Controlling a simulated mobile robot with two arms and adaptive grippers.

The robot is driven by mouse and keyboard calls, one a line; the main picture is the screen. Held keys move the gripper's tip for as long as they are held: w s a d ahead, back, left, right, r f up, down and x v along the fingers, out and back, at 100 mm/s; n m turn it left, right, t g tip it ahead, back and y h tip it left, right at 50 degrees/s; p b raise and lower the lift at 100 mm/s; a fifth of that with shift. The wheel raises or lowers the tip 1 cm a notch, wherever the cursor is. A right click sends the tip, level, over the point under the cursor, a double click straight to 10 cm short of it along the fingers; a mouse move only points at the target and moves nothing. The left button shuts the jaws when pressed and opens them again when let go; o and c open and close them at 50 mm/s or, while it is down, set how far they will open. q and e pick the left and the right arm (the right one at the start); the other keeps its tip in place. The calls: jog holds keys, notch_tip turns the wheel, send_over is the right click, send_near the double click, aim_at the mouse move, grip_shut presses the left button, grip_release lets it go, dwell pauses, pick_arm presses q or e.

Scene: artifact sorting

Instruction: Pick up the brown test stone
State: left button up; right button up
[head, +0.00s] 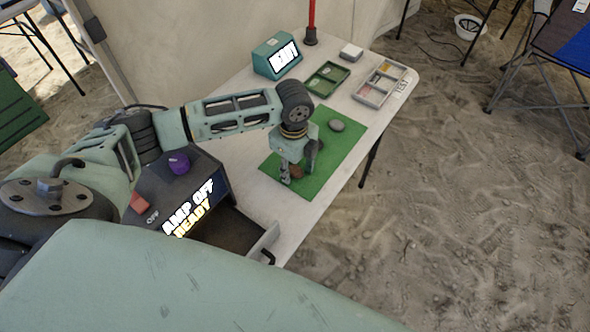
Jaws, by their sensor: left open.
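The brown test stone (296,171) lies on the green mat (325,178) on the white table. My left gripper (298,178) points down over the mat, open, with its fingers at the brown stone; one finger is in front of the stone and partly hides it. I cannot tell whether the fingers touch it. A grey stone (337,126) lies farther back on the mat. A darker stone (320,145) is partly hidden behind the gripper. My right gripper is not in view.
A dark device (222,190) with a lit "AMP OFF READY" screen and an open drawer (235,232) stands left of the mat. At the back are a green tray (327,79), a sectioned tray (380,84) and a teal display box (276,56). Table space right of the mat is narrow.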

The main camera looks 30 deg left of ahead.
pick_arm(q)
grip_shut()
jog(key=shift+r, duration=0.1)
dwell(0.3)
